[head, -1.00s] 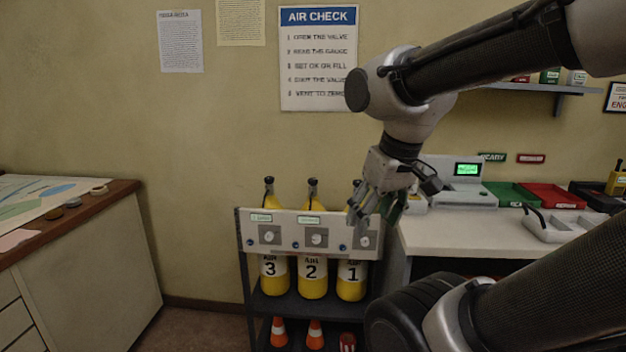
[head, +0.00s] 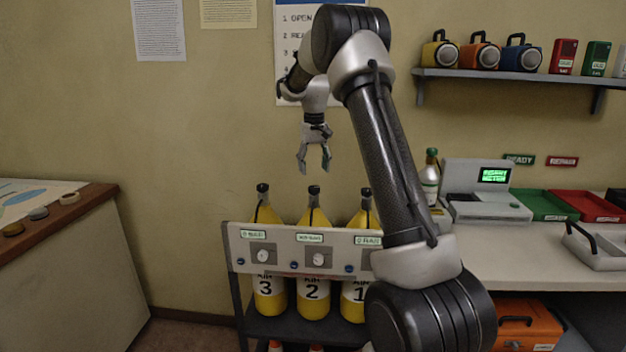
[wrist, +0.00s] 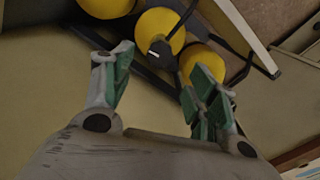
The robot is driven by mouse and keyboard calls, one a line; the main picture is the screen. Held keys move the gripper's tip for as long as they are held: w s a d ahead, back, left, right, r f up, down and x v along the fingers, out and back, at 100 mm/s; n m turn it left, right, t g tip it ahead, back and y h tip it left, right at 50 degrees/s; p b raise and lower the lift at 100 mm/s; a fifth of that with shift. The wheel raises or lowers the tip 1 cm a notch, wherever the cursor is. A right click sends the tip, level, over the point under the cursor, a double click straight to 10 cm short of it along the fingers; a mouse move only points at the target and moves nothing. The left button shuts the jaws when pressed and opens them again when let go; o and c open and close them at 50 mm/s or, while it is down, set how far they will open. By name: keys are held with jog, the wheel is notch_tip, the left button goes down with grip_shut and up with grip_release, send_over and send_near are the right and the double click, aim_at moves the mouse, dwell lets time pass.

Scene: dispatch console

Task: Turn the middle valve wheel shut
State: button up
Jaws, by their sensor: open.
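Three yellow air cylinders stand in a rack behind a pale panel (head: 340,237). The middle cylinder, marked 2 (head: 312,297), has a dark valve top (head: 314,192). A round white knob or gauge (head: 318,260) sits on a grey plate in the panel in front of it; I cannot tell which. My gripper (head: 314,165) is open and empty, pointing down above the middle cylinder and apart from it. In the wrist view, the middle cylinder (wrist: 157,23) and its dark top (wrist: 160,49) show beyond the open fingers (wrist: 163,75).
Cylinder 3 (head: 269,296) stands to the left and cylinder 1 (head: 353,298) to the right, partly hidden by my arm. A desk (head: 500,262) with a screen device (head: 486,192) and trays is at the right. A cabinet (head: 85,265) is at the left.

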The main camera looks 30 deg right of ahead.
aim_at(314, 187)
jog(key=shift+w+r, duration=0.2)
jog(key=shift+r, duration=0.15)
notch_tip(314, 187, down, 8)
jog(key=shift+s+r, duration=0.15)
jog(key=shift+r, duration=0.1)
jog(key=c, duration=1)
